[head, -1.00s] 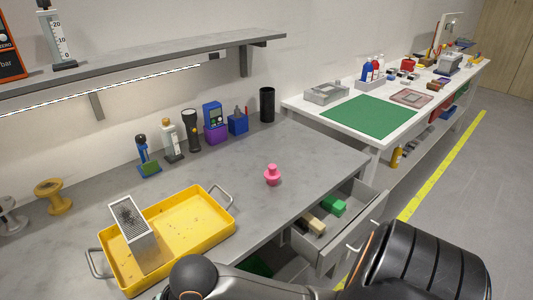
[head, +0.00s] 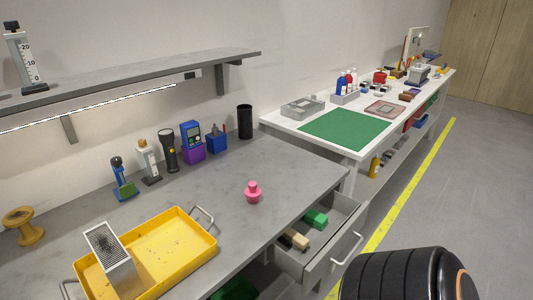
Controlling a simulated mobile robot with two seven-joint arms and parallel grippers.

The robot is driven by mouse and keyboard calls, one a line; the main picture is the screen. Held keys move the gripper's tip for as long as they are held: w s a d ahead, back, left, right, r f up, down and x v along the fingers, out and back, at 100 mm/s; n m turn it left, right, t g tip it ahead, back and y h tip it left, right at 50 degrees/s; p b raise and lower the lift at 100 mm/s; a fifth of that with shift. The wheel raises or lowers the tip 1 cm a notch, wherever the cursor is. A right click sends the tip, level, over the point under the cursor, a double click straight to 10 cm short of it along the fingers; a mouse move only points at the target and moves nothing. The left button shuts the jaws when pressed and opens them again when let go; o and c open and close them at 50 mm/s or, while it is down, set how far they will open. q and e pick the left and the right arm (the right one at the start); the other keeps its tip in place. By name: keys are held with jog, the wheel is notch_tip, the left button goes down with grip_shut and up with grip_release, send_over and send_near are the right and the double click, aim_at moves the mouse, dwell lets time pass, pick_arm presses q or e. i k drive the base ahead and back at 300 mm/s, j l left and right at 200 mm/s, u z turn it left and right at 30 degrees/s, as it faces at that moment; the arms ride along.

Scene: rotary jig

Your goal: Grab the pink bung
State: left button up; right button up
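The pink bung (head: 253,193) stands upright on the grey workbench (head: 290,170), right of the yellow tray and near the bench's front edge above the open drawer. Nothing touches it. Neither of my grippers shows in the head view. A dark part of my own arm shows at the bottom right.
A yellow tray (head: 196,256) holds a grater-like metal block (head: 108,262). An open drawer (head: 318,255) with green and tan blocks juts out below the bung. A torch (head: 171,150), meters and a black cylinder (head: 245,122) line the back. The bench around the bung is clear.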

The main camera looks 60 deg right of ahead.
aim_at(252, 192)
jog(key=z, duration=0.45)
jog(key=j+z, duration=0.15)
jog(key=z, duration=0.75)
jog(key=j+z, duration=0.1)
jog(key=z, duration=0.35)
jog(key=u, duration=0.35)
jog(key=l+u, duration=0.85)
jog(key=k+j, duration=0.05)
jog(key=j, duration=0.05)
